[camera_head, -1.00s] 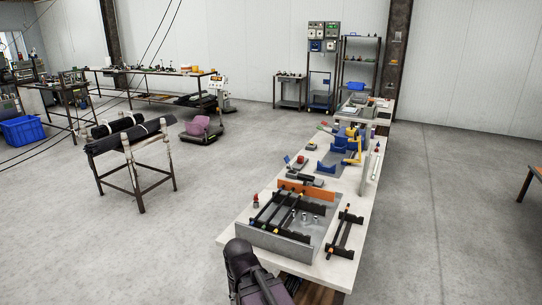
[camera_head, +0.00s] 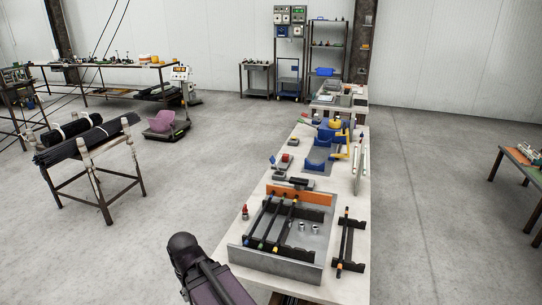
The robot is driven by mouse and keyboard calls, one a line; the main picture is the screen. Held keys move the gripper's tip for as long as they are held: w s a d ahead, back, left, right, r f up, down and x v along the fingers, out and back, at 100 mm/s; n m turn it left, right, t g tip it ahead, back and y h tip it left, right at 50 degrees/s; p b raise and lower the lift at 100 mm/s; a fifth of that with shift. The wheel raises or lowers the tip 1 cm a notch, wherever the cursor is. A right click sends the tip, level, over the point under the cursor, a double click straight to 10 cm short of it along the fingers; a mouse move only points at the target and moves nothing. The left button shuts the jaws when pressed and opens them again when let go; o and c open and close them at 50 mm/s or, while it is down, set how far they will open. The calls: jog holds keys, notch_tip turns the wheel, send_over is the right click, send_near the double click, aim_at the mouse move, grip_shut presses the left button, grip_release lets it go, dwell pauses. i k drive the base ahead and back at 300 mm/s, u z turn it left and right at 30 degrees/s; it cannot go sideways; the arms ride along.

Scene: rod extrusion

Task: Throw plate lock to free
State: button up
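A grey metal fixture (camera_head: 275,266) with an upright orange plate (camera_head: 299,195) at its back stands on the near end of the long white bench. Several dark rods (camera_head: 264,219) with coloured ends lie across it. A small red-topped piece (camera_head: 245,212) stands just left of the fixture. A black block sits behind the orange plate. I cannot tell which part is the plate lock or how it is set. A dark part of my arm shows at the bottom, left of the bench's near end. My gripper is not in view.
The white bench (camera_head: 345,285) runs away from me, with a black rod stand (camera_head: 348,240) right of the fixture and blue cradles (camera_head: 319,165) farther back. A rack of black rods (camera_head: 85,140) stands left. Open floor lies on both sides of the bench.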

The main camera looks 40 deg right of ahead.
aim_at(272, 158)
jog(key=z, duration=0.6)
jog(key=i, duration=0.95)
jog(key=z, duration=0.65)
